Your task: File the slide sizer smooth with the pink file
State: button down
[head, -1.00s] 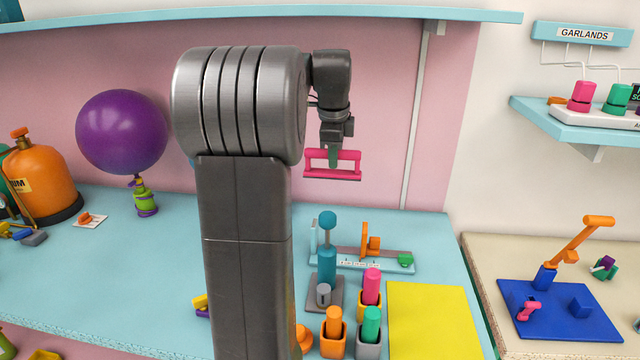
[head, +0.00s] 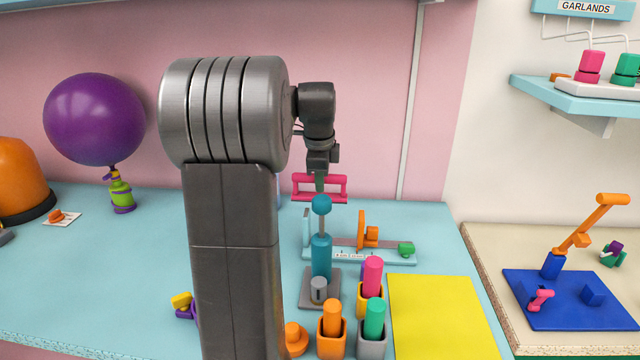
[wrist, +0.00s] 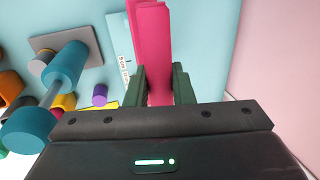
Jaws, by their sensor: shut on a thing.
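My gripper (head: 320,184) is shut on the pink file (head: 333,187), a bar-handled tool held level above the back of the blue table. In the wrist view the pink file (wrist: 150,50) sits between the green fingers (wrist: 158,85). The slide sizer (head: 345,256) lies on the table below and right of the file, a pale blue rail with a scale, an orange upright slider (head: 367,236) and a green block (head: 406,249) at its right end. The file is apart from it. The teal pump-like post hides part of the sizer's left side.
Several coloured holders with pegs stand nearby, such as an orange one (head: 332,330). A yellow sheet (head: 440,315) lies to the right.

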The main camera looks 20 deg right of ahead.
aim_at(305, 194)
jog(key=shift+r+p, duration=0.15)
jog(key=shift+p, duration=0.15)
jog(key=shift+f+b, duration=0.85)
jog(key=shift+f, duration=1)
jog(key=shift+f, duration=0.7)
jog(key=shift+w+a+r, duration=0.15)
jog(key=shift+w+a, duration=0.15)
jog(key=shift+a, duration=0.4)
jog(key=shift+w+a+r, duration=0.1)
jog(key=shift+w+a, duration=0.2)
jog(key=shift+a, duration=0.35)
jog(key=shift+w+a+p, duration=0.15)
jog(key=shift+a+p, duration=0.15)
jog(key=shift+a, duration=0.1)
jog(key=shift+w+a+f, duration=0.1)
jog(key=shift+w+a, duration=0.3)
jog(key=shift+a, duration=0.35)
jog(key=shift+w+a+f, duration=0.1)
jog(key=shift+w+a, duration=0.3)
jog(key=shift+a, duration=0.35)
